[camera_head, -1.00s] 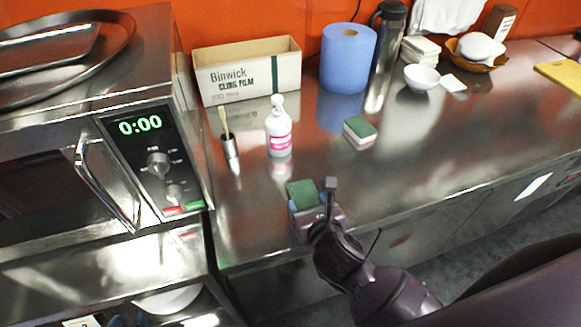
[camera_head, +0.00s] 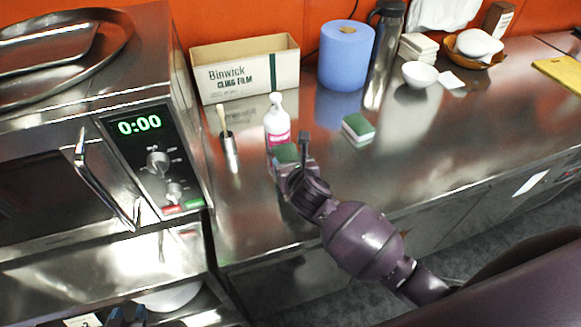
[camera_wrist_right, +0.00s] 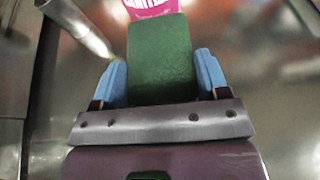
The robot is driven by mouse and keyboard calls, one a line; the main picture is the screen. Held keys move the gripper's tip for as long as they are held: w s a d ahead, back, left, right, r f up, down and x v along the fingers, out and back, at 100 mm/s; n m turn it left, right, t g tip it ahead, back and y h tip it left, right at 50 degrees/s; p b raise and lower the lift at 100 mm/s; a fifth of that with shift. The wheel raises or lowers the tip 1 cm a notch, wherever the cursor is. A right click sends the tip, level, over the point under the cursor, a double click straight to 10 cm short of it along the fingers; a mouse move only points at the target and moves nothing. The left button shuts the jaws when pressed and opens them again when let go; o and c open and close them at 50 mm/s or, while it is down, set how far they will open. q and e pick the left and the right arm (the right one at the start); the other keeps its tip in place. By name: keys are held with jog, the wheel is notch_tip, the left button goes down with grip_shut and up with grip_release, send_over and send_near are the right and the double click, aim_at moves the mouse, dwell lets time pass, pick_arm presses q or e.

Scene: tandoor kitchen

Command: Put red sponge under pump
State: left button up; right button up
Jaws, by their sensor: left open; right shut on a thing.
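The pump bottle (camera_head: 277,124) is white with a pink label and stands upright on the steel counter; its label also shows at the top of the right wrist view (camera_wrist_right: 150,7). My right gripper (camera_head: 292,162) is shut on a sponge (camera_wrist_right: 160,62) just in front of the bottle. The sponge's green top shows; its lower sides are hidden, so I see no red on it. I cannot tell whether it touches the bottle. Another green-topped sponge (camera_head: 358,130) with a pale side lies to the right. My left gripper (camera_head: 128,316) is open and empty at the bottom left edge, partly out of frame.
A brush in a steel holder (camera_head: 229,151) stands left of the bottle. A cling film box (camera_head: 246,72), blue paper roll (camera_head: 346,60) and steel flask (camera_head: 382,55) stand behind. An oven (camera_head: 90,150) borders the left. The counter front right of my arm is clear.

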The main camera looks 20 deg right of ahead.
jog(key=shift+f, duration=0.95)
jog(key=shift+f, duration=0.1)
jog(key=o, duration=0.9)
jog(key=shift+s+r, duration=0.15)
jog(key=shift+r, duration=0.05)
jog(key=v, duration=1)
jog(key=shift+s+r+p, duration=0.2)
jog(key=shift+s+p, duration=0.1)
jog(key=shift+s+r, duration=0.2)
jog(key=shift+s, duration=0.3)
